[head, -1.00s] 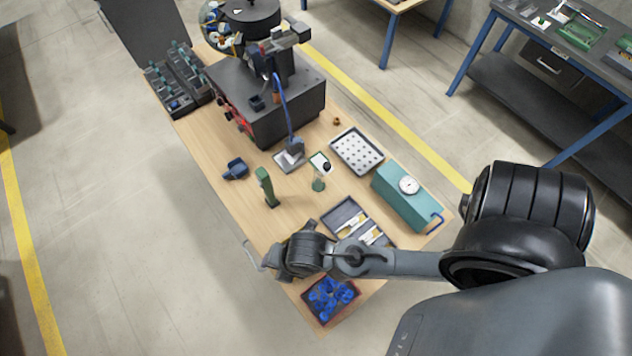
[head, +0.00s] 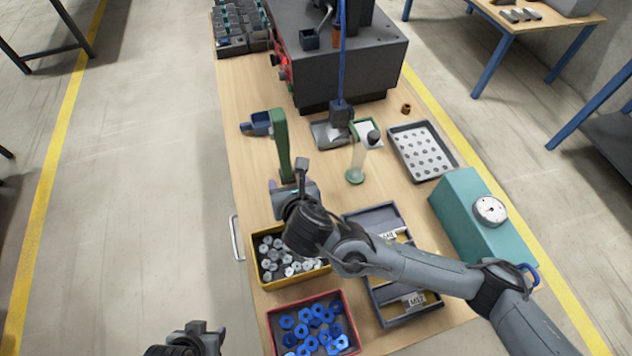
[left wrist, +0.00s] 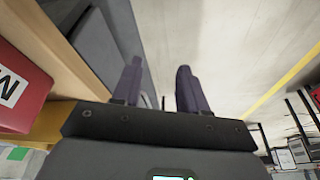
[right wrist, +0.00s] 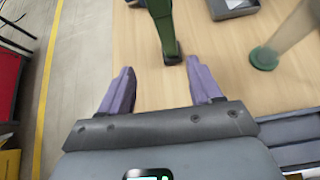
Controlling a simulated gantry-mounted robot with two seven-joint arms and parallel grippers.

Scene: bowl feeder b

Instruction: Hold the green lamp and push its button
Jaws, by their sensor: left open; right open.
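The green lamp (head: 281,145) stands upright on the wooden table, left of the middle. In the right wrist view the lamp (right wrist: 162,28) rises just ahead of the fingers, its dark foot on the table. I cannot make out its button. My right gripper (head: 288,180) is on the near side of the lamp, open and empty; in its wrist view its fingertips (right wrist: 160,76) point toward the lamp, apart from it. My left gripper (head: 208,330) is beyond the table's left edge, low in the head view. Its fingers (left wrist: 159,70) are open with nothing between them.
A yellow bin of metal nuts (head: 258,272) and a red bin of blue nuts (head: 268,322) stand near my arms. A clear tube on a green base (head: 355,176) stands right of the lamp. A blue holder (head: 258,124) sits behind-left. A teal box (head: 466,215) stands at right.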

